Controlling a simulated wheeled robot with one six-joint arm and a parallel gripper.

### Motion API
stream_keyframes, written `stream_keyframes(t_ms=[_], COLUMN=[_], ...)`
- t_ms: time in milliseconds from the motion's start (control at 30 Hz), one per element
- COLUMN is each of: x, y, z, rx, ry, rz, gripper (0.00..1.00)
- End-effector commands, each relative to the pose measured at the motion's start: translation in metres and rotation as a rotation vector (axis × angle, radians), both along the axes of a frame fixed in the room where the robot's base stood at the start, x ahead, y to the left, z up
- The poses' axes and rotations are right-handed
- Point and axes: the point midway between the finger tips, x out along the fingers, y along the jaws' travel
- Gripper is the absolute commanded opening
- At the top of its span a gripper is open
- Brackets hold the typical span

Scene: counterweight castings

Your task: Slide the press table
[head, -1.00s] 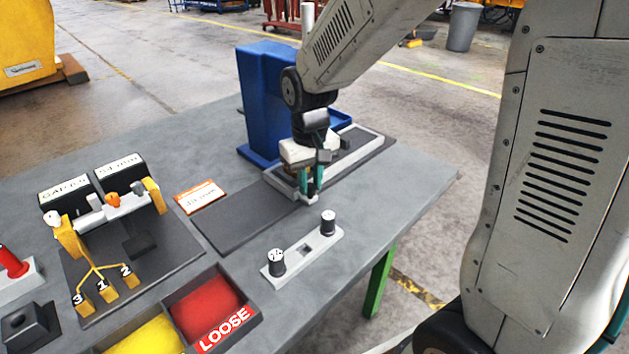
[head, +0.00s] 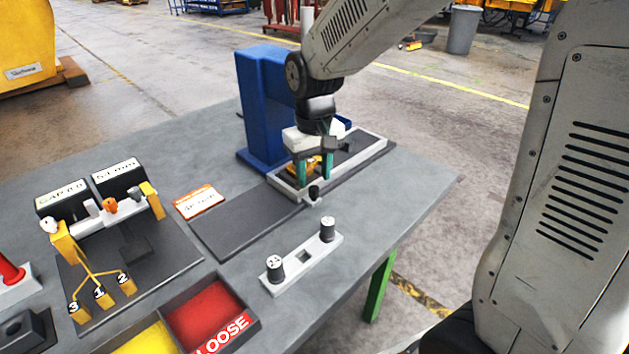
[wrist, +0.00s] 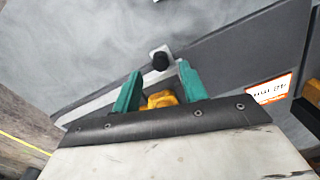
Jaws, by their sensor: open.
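The press table is a light grey framed tray (head: 352,165) on a dark slide at the blue press (head: 262,105). A black knob (head: 314,192) stands on a small tab at its near end, and shows in the wrist view (wrist: 160,61). A yellow piece (head: 306,166) is at the tray's near part, partly hidden by my fingers; it also shows in the wrist view (wrist: 162,99). My gripper (head: 315,181) is open and empty, its two green fingers pointing down just behind and above the knob. In the wrist view the knob appears beyond the fingertips, between them.
A bare dark slide plate (head: 240,222) extends toward the left. A grey block with two black knobs (head: 300,257) stands in front. A gauge stand (head: 128,250) with two displays, an orange-edged card (head: 200,202) and red and yellow bins (head: 210,312) are left.

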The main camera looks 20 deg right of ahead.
Motion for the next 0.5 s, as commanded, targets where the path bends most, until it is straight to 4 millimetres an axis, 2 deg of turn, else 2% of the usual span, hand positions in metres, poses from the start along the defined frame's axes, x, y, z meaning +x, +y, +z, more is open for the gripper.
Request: stream_keyframes(t_ms=[100,200,333,500], x=[0.001,0.0,0.0,0.0], y=[0.0,0.0,0.0,0.0], z=[0.023,0.036,0.047,0.049], rx=[0.001,0.0,0.0,0.0], ry=[-0.004,-0.002,-0.001,0.0], rz=[0.0,0.0,0.0,0.0], gripper=[0.43,0.43,0.43,0.43])
